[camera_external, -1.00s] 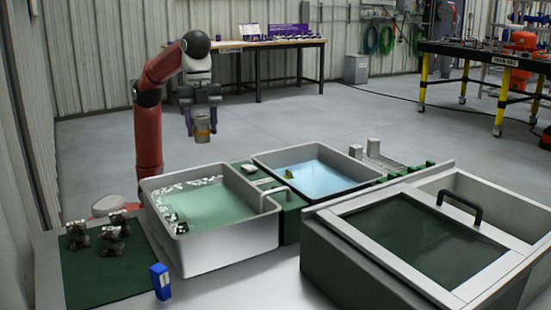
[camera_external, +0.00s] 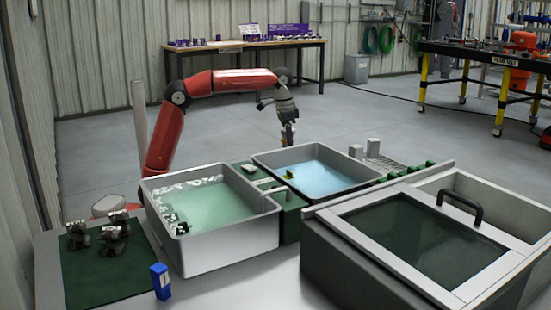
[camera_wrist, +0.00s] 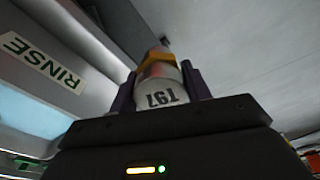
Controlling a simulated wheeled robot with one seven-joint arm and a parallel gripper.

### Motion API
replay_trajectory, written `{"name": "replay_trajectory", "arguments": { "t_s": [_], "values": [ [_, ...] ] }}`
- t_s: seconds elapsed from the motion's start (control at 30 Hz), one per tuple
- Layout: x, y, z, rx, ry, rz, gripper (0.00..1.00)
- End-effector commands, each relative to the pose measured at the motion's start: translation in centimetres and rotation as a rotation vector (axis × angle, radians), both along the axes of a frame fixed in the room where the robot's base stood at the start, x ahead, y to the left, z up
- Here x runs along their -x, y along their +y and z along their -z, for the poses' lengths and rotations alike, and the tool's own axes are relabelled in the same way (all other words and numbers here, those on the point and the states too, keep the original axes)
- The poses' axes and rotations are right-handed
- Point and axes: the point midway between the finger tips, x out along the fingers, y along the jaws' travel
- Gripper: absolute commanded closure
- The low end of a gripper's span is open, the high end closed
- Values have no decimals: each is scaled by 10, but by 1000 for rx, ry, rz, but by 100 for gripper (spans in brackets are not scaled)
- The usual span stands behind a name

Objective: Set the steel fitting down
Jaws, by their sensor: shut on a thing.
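My gripper (camera_external: 288,122) is above the back edge of the blue-water basin (camera_external: 262,158). In the wrist view my gripper (camera_wrist: 160,80) is shut on the steel fitting (camera_wrist: 160,68), a rounded grey-white piece with a yellow band and dark printed characters on its near end. Its far tip points away from the wrist. In the external view the fitting is small and mostly lost against my fingers. A basin marked RINSE (camera_wrist: 45,62) is to the left of the fitting in the wrist view, apart from it.
A green-liquid basin (camera_external: 225,250) stands in front left. Several metal fittings (camera_external: 112,238) lie on a green mat (camera_external: 100,282) beside a blue box (camera_external: 160,281). A wire rack (camera_external: 385,162) is behind right. A large lidded box (camera_external: 345,272) fills the front right.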

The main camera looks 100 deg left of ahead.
Motion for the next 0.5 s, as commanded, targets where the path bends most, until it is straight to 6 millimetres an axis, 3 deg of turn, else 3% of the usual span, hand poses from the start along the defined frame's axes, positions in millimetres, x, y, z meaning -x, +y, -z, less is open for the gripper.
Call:
{"name": "replay_trajectory", "arguments": {
  "t_s": [0.03,0.1,0.2,0.33,0.5],
  "values": [
    [13,25,14,1,5,-51,82],
    [30,56,34,1,4,-111,82],
    [56,91,58,2,3,-183,82],
    [84,123,81,0,1,-253,82],
    [105,142,96,0,0,-298,82]
  ]
}}
